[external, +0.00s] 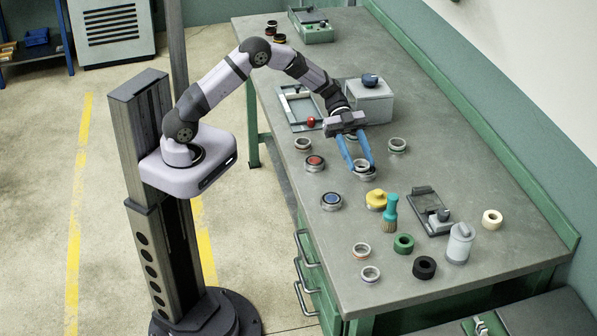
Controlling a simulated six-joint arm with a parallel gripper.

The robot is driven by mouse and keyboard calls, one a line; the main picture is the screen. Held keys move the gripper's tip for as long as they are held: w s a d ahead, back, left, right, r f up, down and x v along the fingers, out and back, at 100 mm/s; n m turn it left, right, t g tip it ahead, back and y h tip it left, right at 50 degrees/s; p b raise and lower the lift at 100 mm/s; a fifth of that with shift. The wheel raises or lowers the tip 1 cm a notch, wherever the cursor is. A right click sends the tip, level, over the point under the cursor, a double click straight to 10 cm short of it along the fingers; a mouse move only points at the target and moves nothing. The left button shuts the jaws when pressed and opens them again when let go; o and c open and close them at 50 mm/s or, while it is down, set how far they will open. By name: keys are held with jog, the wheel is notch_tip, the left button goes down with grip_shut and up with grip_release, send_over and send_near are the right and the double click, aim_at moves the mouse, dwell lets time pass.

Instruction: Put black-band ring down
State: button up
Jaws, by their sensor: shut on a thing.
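My gripper (362,164) has long blue fingers pointing down and is shut on a small metal ring (364,170), which I take for the black-band ring. The ring is at or just above the bench top, near the middle of the bench. Its band colour is too small to tell, and the fingers hide part of it. I cannot tell whether it touches the surface beneath.
A grey box (371,106) stands behind.

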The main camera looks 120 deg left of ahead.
aim_at(406, 169)
jog(key=shift+n, duration=0.3)
jog(key=w, duration=0.2)
jog(key=w+r, duration=0.1)
jog(key=w, duration=0.1)
jog(key=w+a+b, duration=0.1)
jog(key=w, duration=0.2)
jog(key=shift+a+r, duration=0.1)
jog(key=shift+r, duration=0.3)
jog(key=w+a+r+n+t+y, duration=0.35)
jog(key=a+r+n+y, duration=0.2)
jog(key=a, duration=0.45)
jog(key=shift+n+g+y, duration=0.25)
jog(key=shift+g+y, duration=0.1)
jog(key=shift+y, duration=0.2)
jog(key=shift+w+f, duration=0.15)
jog(key=shift+f, duration=2.55)
jog(key=shift+w+f, duration=0.1)
jog(key=shift+f, duration=2.6)
jog(key=shift+f, duration=0.15)
jog(key=o, duration=1.1)
jog(key=shift+o, duration=0.2)
